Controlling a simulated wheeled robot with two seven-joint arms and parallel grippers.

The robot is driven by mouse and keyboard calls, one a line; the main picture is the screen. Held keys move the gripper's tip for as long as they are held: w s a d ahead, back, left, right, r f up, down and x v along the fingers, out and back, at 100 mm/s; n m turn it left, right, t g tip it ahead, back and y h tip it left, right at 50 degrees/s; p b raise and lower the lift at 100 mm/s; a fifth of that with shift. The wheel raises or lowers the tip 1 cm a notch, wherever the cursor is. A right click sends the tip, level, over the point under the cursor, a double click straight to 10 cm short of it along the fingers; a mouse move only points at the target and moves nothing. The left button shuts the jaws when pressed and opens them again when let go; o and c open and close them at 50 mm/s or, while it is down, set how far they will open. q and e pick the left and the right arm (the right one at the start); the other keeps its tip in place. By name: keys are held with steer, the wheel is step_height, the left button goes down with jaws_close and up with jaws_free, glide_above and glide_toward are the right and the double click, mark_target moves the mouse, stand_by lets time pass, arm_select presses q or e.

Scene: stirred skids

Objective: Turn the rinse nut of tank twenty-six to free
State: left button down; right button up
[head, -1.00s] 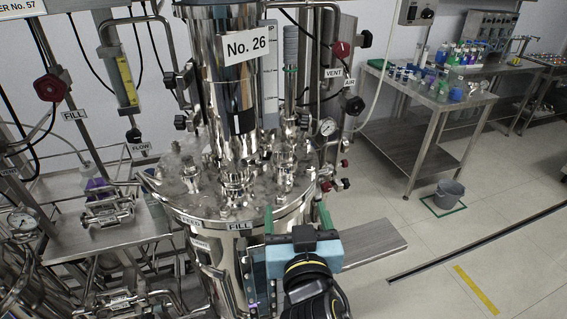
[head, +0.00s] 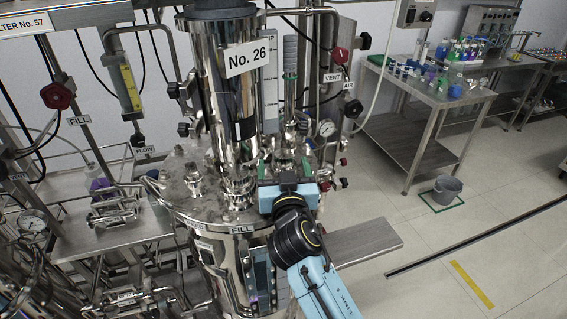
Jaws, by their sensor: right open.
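The steel tank (head: 215,245) stands upright in the middle of the head view, with a "No. 26" sign (head: 247,58) on the tall cylinder above its lid (head: 172,185). Several shiny fittings stand on the lid, one of them at the left (head: 196,182). I cannot tell which is the rinse nut; no rinse label is readable. My right gripper (head: 285,168) is over the lid's right front part, its green-tipped fingers spread apart and pointing away from me. Its body hides part of the lid and rim. I cannot tell whether the fingers surround a fitting. My left gripper is out of view.
A "FILL" label (head: 242,229) is on the tank's front rim. Valves and a round gauge (head: 326,128) crowd the lid's right side. Pipes and a steel bench (head: 95,240) stand at the left. A grey step (head: 360,238) lies at the right, with open floor beyond.

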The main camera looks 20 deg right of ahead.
steer(key=shift+w, duration=0.2)
steer(key=c, duration=1)
